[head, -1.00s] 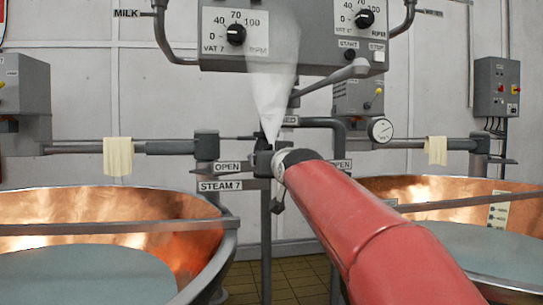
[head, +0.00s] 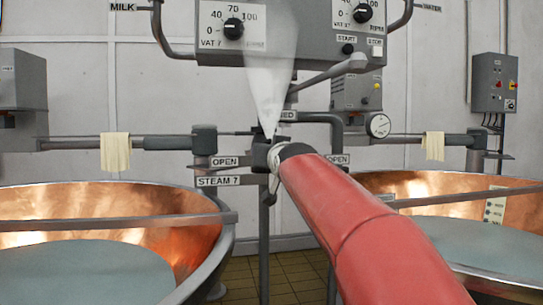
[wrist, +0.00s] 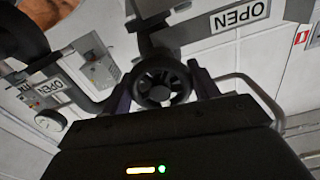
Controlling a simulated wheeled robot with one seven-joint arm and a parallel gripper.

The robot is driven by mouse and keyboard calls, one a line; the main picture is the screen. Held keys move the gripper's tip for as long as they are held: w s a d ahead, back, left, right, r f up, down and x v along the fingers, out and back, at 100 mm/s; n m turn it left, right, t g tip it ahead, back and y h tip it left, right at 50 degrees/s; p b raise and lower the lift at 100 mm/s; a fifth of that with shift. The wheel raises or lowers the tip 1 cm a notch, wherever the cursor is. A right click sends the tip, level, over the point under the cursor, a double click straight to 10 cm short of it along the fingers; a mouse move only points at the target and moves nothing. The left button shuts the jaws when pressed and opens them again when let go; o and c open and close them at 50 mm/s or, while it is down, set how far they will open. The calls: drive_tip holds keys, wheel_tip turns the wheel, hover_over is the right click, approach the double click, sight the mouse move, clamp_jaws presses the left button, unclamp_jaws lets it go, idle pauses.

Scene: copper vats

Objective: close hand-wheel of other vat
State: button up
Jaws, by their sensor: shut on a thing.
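The dark spoked hand-wheel (wrist: 163,82) sits between the two fingers of my gripper (wrist: 164,92) in the wrist view. The gripper is shut on it. In the head view my gripper (head: 268,160) is at the pipe post between the vats, beside the STEAM 7 sign (head: 219,181) and an OPEN sign (head: 225,161). My red arm hides part of that spot, and the wheel is hard to make out there. A white steam plume (head: 268,95) stands just above the gripper. The left copper vat (head: 195,232) and the right copper vat (head: 400,188) flank it.
A grey control box (head: 290,45) with dials hangs above the gripper. A second OPEN sign (head: 339,160) and a round gauge (head: 379,125) are to the right. Metal bars cross both vats. Tiled floor (head: 290,272) shows between them.

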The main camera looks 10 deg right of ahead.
drive_tip(key=shift+m, duration=1.1)
drive_tip(key=o, duration=1)
drive_tip(key=shift+c, duration=0.2)
drive_tip(key=s+b, duration=0.2)
drive_tip(key=s, duration=0.5)
drive_tip(key=shift+s, duration=0.4)
drive_tip(key=s+f+n+g, duration=0.1)
drive_tip(key=s+f+g, duration=0.3)
drive_tip(key=s+f, duration=0.6)
drive_tip(key=s+f+n+g+p, duration=0.1)
drive_tip(key=s+f+g, duration=0.3)
drive_tip(key=s+f, duration=0.6)
drive_tip(key=s+f+n+g+p, duration=0.1)
drive_tip(key=s+f+g, duration=0.3)
drive_tip(key=s+f, duration=0.5)
wheel_tip(320, 180, down, 9)
drive_tip(key=shift+s+f+n, duration=0.2)
drive_tip(key=shift+s+n, duration=0.2)
